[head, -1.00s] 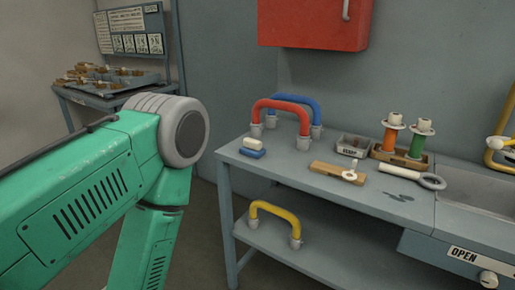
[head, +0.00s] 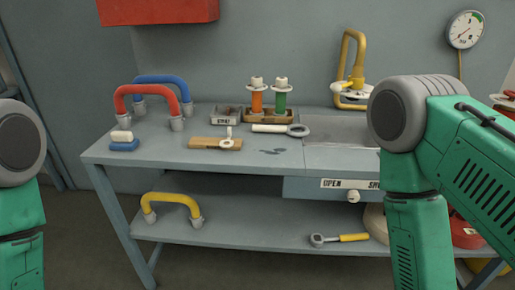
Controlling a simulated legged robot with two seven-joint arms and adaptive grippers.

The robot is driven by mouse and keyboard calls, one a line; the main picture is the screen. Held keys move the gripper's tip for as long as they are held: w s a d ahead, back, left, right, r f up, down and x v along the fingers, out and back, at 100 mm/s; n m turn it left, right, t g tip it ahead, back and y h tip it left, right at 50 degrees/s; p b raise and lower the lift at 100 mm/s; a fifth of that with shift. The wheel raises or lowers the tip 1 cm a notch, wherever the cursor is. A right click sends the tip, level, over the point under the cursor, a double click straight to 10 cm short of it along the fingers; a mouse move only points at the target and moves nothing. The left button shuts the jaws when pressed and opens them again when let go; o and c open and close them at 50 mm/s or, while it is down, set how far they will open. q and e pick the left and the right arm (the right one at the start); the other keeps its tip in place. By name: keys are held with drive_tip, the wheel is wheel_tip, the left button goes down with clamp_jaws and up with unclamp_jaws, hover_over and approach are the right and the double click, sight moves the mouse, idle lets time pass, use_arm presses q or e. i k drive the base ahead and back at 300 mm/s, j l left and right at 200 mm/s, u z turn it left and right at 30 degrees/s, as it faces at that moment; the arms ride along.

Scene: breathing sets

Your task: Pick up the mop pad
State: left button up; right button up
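No thing is plainly marked as the mop pad. A small pad-like blue block (head: 124,146) lies near the left front corner of the workbench, with a white block (head: 122,136) on or just behind it; I cannot tell whether they are one piece. Nothing holds them. Of my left arm only green links and a grey joint show at the left edge. My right arm's green links stand at the right and hide part of the bench. Neither gripper is in view.
Red (head: 151,91) and blue (head: 163,82) handles stand behind the blocks. A wooden piece (head: 213,143) and a ring-ended tool (head: 280,129) lie to the right, near dark spots (head: 273,151). A yellow handle (head: 171,199) is on the lower shelf (head: 245,233).

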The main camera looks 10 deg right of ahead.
sight(124, 141)
drive_tip(key=z, duration=0.3)
drive_tip(key=j+z, duration=0.95)
drive_tip(key=j, duration=0.1)
